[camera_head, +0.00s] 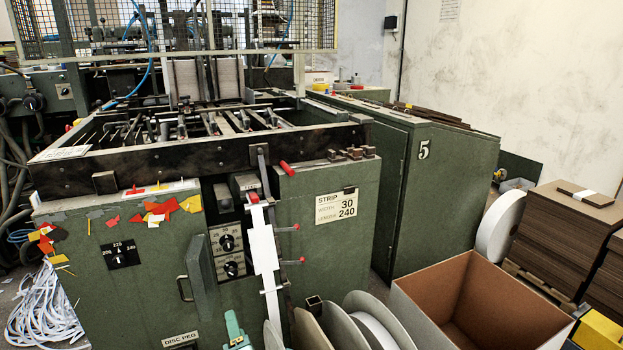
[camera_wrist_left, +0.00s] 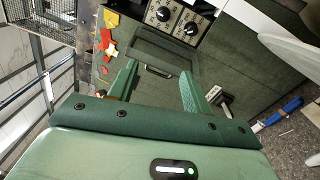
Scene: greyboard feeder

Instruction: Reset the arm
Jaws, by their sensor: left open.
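My left gripper (camera_head: 235,330) shows as a small teal-green part at the bottom edge of the head view, in front of the green feeder machine (camera_head: 110,290). In the left wrist view the left gripper (camera_wrist_left: 157,80) is open, its two green fingers spread apart with nothing between them. Beyond the fingers is the machine's green front panel with a dark handle (camera_wrist_left: 158,71) and two black dials (camera_wrist_left: 178,20). The left arm itself is mostly out of view. I do not see my right gripper.
An open cardboard box (camera_head: 412,300) stands at the lower right, with stacked brown board (camera_head: 560,235) behind it. White rolls (camera_head: 500,225) and discs (camera_head: 372,325) stand nearby. White strip scraps (camera_head: 45,310) lie at lower left. A blue-handled tool (camera_wrist_left: 285,112) lies on the floor.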

